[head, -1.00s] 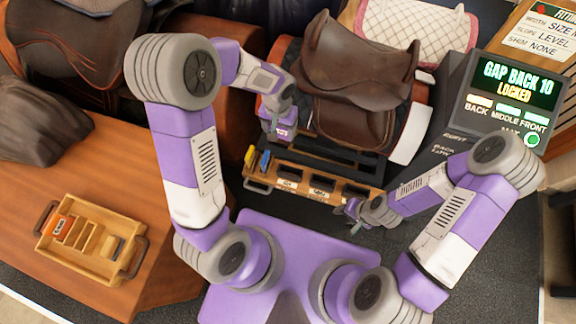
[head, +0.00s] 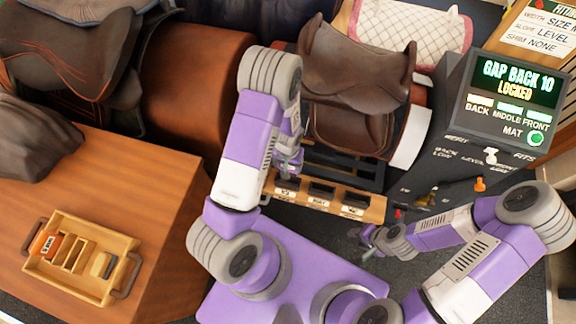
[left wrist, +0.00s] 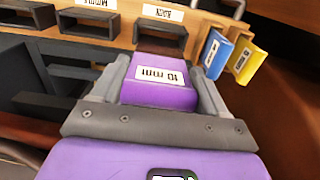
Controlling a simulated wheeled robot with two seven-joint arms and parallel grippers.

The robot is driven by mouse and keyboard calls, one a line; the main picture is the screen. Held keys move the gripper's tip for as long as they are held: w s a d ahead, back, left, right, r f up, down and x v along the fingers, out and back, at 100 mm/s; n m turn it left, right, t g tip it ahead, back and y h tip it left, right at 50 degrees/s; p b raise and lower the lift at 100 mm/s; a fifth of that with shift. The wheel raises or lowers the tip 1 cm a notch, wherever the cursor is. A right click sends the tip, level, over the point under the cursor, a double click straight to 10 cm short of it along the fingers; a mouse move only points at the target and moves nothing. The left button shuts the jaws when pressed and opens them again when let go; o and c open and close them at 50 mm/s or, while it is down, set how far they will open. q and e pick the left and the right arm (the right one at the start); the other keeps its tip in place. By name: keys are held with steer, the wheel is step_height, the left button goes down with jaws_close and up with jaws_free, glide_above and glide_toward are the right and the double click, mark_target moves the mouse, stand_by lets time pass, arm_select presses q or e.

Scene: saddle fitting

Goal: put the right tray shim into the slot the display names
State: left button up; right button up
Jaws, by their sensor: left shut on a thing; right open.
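The display (head: 513,88) reads "GAP BACK 10 LOCKED", with BACK, MIDDLE and FRONT lamps below. My left gripper (left wrist: 160,85) is shut on a purple shim (left wrist: 160,95) labelled "10 mm". In the left wrist view the shim is lined up with the dark slot under the BACK label (left wrist: 162,40); I cannot tell whether its far end is inside. In the head view my left arm largely hides this gripper (head: 289,165) and the shim, beside the wooden slot rail (head: 333,208). My right gripper (head: 366,241) is open and empty, right of the rail.
Blue (left wrist: 216,53) and yellow (left wrist: 243,60) shims stand right of the BACK slot in the left wrist view. The brown saddle (head: 352,80) sits behind the rail. A handled wooden tray (head: 62,283) with an orange block lies at left. Levers (head: 480,184) stand below the display.

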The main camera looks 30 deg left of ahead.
arm_select(q)
steer(key=shift+f+b, duration=4)
steer(key=shift+f, duration=1.4)
steer(key=o, duration=1.1)
steer(key=shift+c, duration=0.2)
steer(key=shift+r, duration=0.15)
step_height(320, 180, up, 7)
steer(key=p, duration=0.2)
steer(key=shift+r+p, duration=0.2)
steer(key=shift+p, duration=0.1)
steer(key=shift+s, duration=0.1)
